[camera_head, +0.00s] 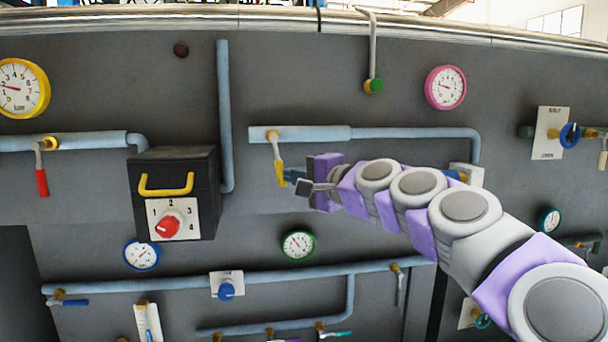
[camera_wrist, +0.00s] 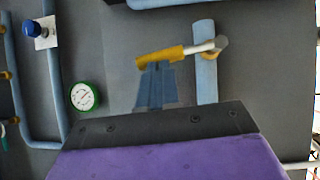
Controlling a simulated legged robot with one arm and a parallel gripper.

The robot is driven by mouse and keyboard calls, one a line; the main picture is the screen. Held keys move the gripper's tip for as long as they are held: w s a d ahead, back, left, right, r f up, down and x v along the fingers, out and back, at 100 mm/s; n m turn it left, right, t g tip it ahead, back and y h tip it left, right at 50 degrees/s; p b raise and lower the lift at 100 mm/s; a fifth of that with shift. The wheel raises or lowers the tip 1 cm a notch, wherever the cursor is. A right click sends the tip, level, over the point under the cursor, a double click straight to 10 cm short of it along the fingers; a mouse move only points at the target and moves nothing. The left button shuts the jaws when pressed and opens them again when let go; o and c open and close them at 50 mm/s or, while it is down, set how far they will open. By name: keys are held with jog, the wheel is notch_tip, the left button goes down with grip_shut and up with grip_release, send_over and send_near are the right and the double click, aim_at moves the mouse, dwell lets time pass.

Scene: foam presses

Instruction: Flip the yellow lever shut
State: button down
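The yellow lever (camera_head: 280,172) hangs down, slightly tilted, from a brass valve on the upper blue pipe (camera_head: 300,134), across the pipe's run. It has a yellow grip and a pale metal stem. In the wrist view its yellow grip (camera_wrist: 160,57) spans the area just beyond my fingertips, and its stem runs right to the pivot on the pipe (camera_wrist: 206,70). My gripper (camera_head: 293,178) is right beside the grip's lower part. In the wrist view the blue-grey fingers (camera_wrist: 155,85) are close together and their tips overlap the grip's edge. Whether they clasp it is unclear.
A black box (camera_head: 176,185) with a yellow handle and red dial juts out to the left. A red lever (camera_head: 41,182) hangs farther left. A green gauge (camera_head: 298,245) sits below my gripper. A hanging green-tipped lever (camera_head: 373,85) is above.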

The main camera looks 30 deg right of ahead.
jog(key=shift+w+a+f+m+t, duration=0.2)
jog(key=shift+a+m+t, duration=0.1)
jog(key=shift+a+m, duration=0.15)
dwell(0.4)
jog(key=shift+d, duration=0.1)
